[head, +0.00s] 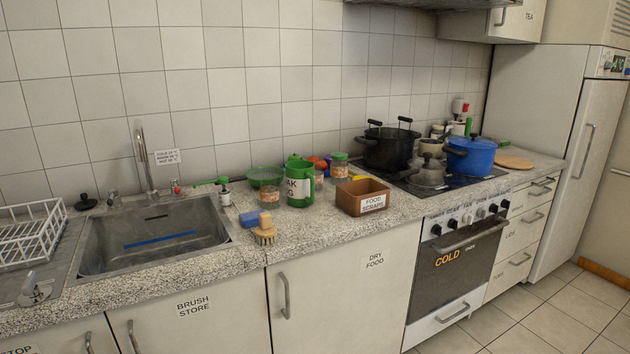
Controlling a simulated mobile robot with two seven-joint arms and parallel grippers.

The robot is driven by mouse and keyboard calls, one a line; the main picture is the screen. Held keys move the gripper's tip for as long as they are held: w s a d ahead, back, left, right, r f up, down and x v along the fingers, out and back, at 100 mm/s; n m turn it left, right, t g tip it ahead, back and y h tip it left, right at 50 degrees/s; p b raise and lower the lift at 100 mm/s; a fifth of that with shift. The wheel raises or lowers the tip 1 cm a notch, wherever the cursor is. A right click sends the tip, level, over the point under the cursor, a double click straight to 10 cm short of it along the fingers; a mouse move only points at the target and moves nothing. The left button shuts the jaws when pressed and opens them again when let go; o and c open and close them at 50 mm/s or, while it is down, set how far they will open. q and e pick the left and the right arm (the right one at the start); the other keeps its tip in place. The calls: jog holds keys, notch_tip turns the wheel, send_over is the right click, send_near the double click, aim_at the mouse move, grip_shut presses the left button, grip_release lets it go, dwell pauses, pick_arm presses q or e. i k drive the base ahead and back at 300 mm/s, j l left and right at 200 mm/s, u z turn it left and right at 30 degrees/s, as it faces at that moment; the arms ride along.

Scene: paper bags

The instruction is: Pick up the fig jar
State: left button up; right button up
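No jar shows a readable fig label, so I cannot tell which one is the fig jar. A small jar with a green lid (340,165) stands on the counter near the wall, behind the brown box. A low jar with orange-brown contents (269,194) stands left of the green jug, in front of a green bowl. Another small jar (318,179) is partly hidden behind the jug's right side. Neither of my grippers is in view.
A green jug (300,190) and a brown "food scraps" box (362,202) stand close to the jars. A brush (265,235) and blue sponge (250,219) lie in front. The sink (100,259) is left; the hob with a black pot (388,148) and blue pot (471,160) is right.

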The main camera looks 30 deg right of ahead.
aim_at(318, 171)
jog(key=z, duration=1.25)
jog(key=i+z, duration=0.25)
jog(key=i+j+z, duration=0.2)
jog(key=i, duration=0.25)
